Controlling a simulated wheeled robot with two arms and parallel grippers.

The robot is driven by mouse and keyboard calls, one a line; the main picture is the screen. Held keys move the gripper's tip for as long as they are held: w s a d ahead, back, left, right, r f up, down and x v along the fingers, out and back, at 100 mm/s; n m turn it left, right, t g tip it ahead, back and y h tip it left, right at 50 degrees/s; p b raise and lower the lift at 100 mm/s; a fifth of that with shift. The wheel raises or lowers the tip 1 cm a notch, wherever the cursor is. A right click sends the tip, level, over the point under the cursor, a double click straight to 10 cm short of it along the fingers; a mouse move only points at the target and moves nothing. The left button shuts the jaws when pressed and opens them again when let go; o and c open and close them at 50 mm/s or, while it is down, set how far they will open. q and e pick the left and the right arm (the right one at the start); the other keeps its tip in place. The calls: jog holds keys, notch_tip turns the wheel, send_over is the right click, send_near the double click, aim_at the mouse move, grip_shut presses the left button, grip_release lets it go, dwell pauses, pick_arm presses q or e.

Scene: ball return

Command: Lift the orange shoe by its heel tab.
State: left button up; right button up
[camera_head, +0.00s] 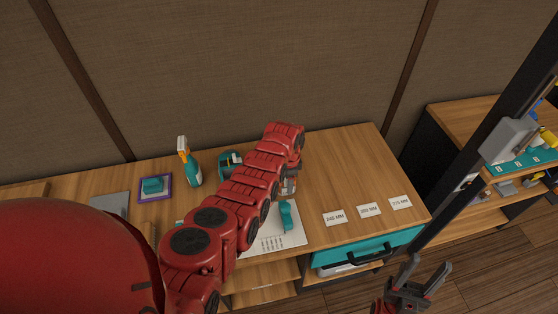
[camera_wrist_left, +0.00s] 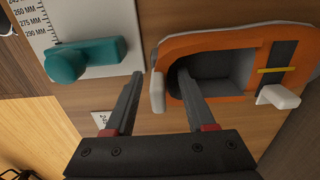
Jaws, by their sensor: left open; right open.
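The orange shoe (camera_wrist_left: 222,42) lies at the right in the left wrist view, its dark opening facing the camera. A pale tab (camera_wrist_left: 157,92) stands at its left end, between the fingers of my left gripper (camera_wrist_left: 161,74). The fingers are open, one on each side of the tab; I cannot tell whether they touch it. In the head view my red left arm covers the shoe and most of that gripper. My right gripper (camera_head: 424,268) is open and empty, low in front of the bench.
A white measuring sheet (camera_head: 262,236) with a teal slider (camera_head: 286,215) lies beside the shoe. White cards (camera_head: 369,210) lie on the right of the bench (camera_head: 345,160). A teal drawer (camera_head: 335,256) is below. A spray bottle (camera_head: 193,170) and purple-rimmed tray (camera_head: 144,196) stand left.

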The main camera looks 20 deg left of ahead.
pick_arm(q)
jog(key=shift+c, duration=0.3)
grip_shut()
dwell(1.1)
